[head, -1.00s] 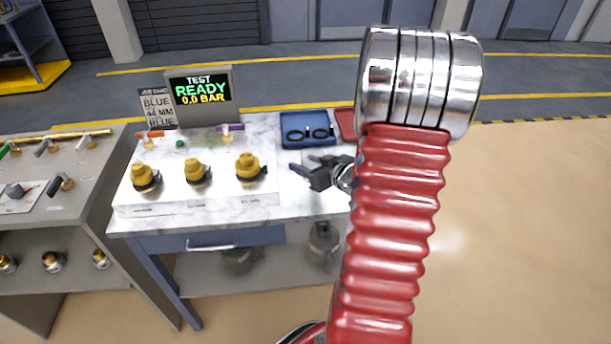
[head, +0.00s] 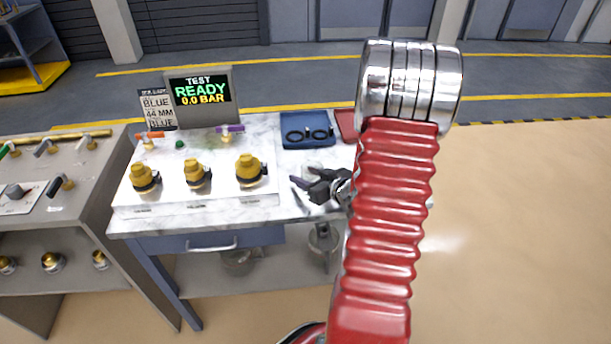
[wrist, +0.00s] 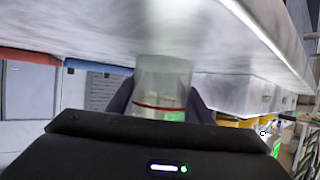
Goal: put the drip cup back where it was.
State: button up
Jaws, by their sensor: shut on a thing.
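The drip cup (wrist: 162,88) is a clear cup with a red line and a green patch, seen in the wrist view between the dark fingers of my gripper (wrist: 160,108). My gripper is shut on it. In the head view my gripper (head: 302,191) is over the front right part of the marble bench top (head: 290,160), right of the white fitting panel. The cup is hard to make out there. In the wrist view the marble surface lies close to the cup's far end; I cannot tell whether they touch.
The white panel (head: 200,207) carries several yellow fittings. A blue tray (head: 307,143) with black rings and a red tray (head: 346,126) lie behind my gripper. A display (head: 201,95) reads TEST READY 0.0 BAR. Vessels stand on the lower shelf (head: 285,277).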

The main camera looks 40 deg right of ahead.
jog(key=o, duration=1.1)
jog(key=shift+f, duration=0.1)
jog(key=shift+s+r, duration=0.2)
jog(key=shift+r, duration=0.05)
jog(key=v, duration=1.1)
jog(key=shift+s, duration=0.25)
jog(key=shift+s, duration=0.1)
